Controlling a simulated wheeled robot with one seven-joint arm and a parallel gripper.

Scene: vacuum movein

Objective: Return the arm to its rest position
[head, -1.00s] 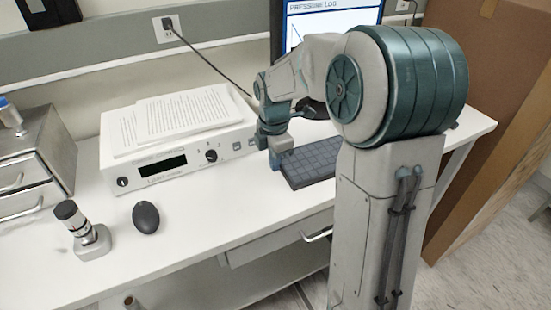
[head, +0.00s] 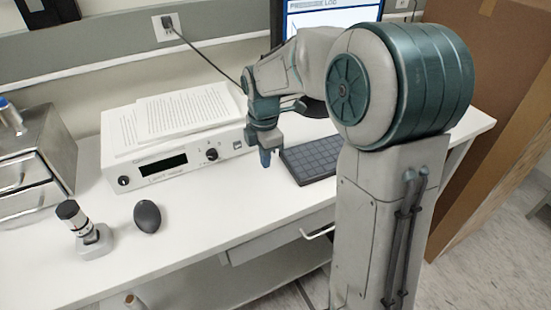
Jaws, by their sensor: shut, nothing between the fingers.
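My arm reaches over the white bench from the right side of the head view. My gripper (head: 267,158) hangs down at the end of the bent wrist, fingers together and empty. It is in front of the right end of the white controller box (head: 178,172) and just left of the dark keyboard (head: 311,160). It appears to be above the bench top; the exact height is hard to tell. My arm's large shoulder joint hides the bench and part of the monitor behind it.
Papers (head: 188,112) lie on the controller box. A black mouse (head: 147,216) and a small upright device (head: 84,229) stand at the front left of the bench. A metal drawer unit (head: 35,165) is at the left. A monitor (head: 335,14) stands behind my arm; a cardboard box (head: 500,90) is at the right.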

